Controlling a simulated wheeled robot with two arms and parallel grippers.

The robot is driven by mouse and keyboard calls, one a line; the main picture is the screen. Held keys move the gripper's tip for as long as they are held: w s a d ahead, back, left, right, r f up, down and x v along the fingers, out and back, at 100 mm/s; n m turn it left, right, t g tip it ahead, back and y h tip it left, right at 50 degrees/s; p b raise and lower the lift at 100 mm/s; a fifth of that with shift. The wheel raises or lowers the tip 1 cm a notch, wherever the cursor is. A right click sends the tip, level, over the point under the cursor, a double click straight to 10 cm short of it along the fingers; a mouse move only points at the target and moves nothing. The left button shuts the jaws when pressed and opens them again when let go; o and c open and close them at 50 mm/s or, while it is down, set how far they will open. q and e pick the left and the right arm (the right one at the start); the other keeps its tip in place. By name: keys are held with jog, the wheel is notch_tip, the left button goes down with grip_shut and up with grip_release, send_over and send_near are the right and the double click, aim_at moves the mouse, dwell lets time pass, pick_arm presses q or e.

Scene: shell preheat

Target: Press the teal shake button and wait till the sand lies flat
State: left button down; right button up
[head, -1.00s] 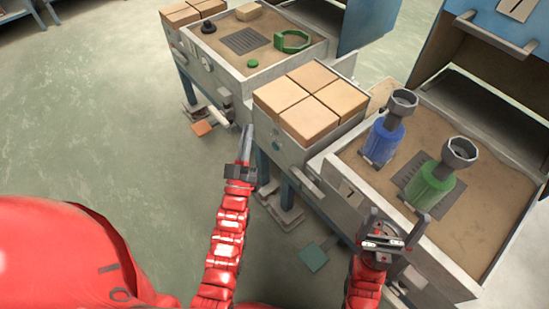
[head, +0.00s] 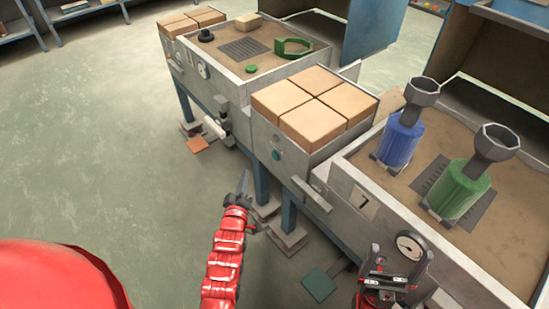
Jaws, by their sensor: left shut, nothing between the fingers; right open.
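A small round teal button (head: 277,155) is on the grey front panel below the brown blocks. My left gripper (head: 243,182) is shut and empty, to the left of the button and lower in the picture, apart from it. My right gripper (head: 400,255) is open and empty in front of the near sand box. Brown sand (head: 365,184) in that box surrounds a blue canister (head: 399,142) and a green canister (head: 458,190), both with grey funnel-like tops. The sand looks fairly even, but I cannot tell whether it is fully flat.
Several brown blocks (head: 314,100) fill the tray between the two sand boxes. A teal floor pedal (head: 320,284) lies below the near box. The floor on the left is clear.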

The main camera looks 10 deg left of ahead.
aim_at(272, 155)
pick_arm(q)
jog(key=w+d+b, duration=0.2)
jog(key=w+d, duration=0.3)
jog(key=w, duration=0.2)
jog(key=shift+d+b, duration=0.25)
jog(key=shift+b, duration=0.1)
dwell(1.1)
jog(key=shift+w, duration=0.1)
dwell(0.8)
jog(key=shift+w+d, duration=0.2)
jog(key=shift+d, duration=0.05)
jog(key=shift+w+d+b, duration=0.25)
jog(key=shift+w+b, duration=0.1)
jog(key=shift+b, duration=0.1)
dwell(0.7)
jog(key=shift+s, duration=0.1)
jog(key=shift+s+a+p, duration=0.4)
jog(key=shift+s+a, duration=0.1)
jog(key=shift+s, duration=0.1)
